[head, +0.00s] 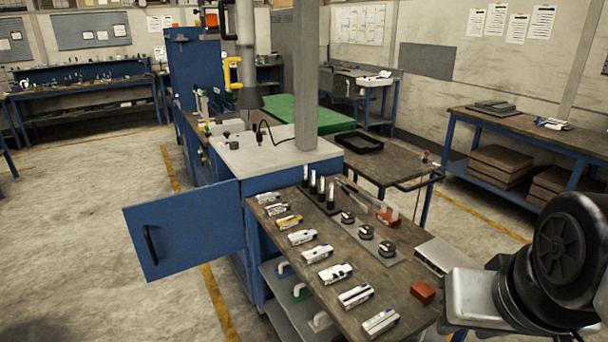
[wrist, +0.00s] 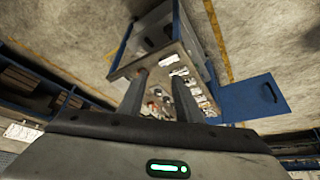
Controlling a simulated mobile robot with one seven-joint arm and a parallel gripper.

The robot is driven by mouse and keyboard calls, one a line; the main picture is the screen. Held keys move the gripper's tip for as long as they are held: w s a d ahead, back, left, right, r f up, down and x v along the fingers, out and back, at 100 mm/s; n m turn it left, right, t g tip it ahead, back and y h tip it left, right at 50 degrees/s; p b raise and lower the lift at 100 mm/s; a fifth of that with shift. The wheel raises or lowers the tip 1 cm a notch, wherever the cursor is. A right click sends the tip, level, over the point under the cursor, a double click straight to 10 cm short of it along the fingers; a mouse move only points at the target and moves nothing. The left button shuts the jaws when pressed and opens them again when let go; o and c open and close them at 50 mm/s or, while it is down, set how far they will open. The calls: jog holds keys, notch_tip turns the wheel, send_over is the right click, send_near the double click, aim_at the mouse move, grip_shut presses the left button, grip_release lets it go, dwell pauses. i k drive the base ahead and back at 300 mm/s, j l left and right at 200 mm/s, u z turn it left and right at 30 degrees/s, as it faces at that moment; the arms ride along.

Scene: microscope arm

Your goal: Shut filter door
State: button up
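The blue filter door (head: 185,228) stands swung open at the left of the blue cabinet in the head view. Its black vertical handle (head: 150,246) is near the door's free left edge. In the wrist view the door (wrist: 248,97) shows as a blue panel at the right, well away from my fingers. My gripper (wrist: 160,76) is open, its two fingers apart with nothing visible between them. In the head view only part of my arm shows at the lower right; the gripper is out of that view.
A workbench (head: 340,250) beside the cabinet carries several white parts, black knobs and a red block (head: 422,292). A grey column (head: 306,75) rises behind it. A cart with a black tray (head: 358,143) stands beyond. The floor (head: 80,220) left of the door is clear.

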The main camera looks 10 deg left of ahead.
aim_at(174, 234)
jog(key=j+u, duration=0.1)
jog(key=u, duration=0.35)
jog(key=j+u, duration=0.1)
jog(key=u, duration=0.35)
jog(key=i+j+u, duration=0.1)
jog(key=u, duration=0.35)
jog(key=j, duration=0.45)
jog(key=i+j, duration=0.2)
jog(key=j, duration=0.15)
jog(key=i+j, duration=0.2)
jog(key=j, duration=0.15)
jog(key=i+j, duration=0.2)
jog(key=j, duration=0.15)
jog(key=i+j, duration=0.15)
jog(key=i, duration=0.25)
jog(key=i+j, duration=0.2)
jog(key=i, duration=0.25)
jog(key=i+j, duration=0.15)
jog(key=i, duration=0.25)
jog(key=i+j, duration=0.2)
jog(key=i, duration=0.2)
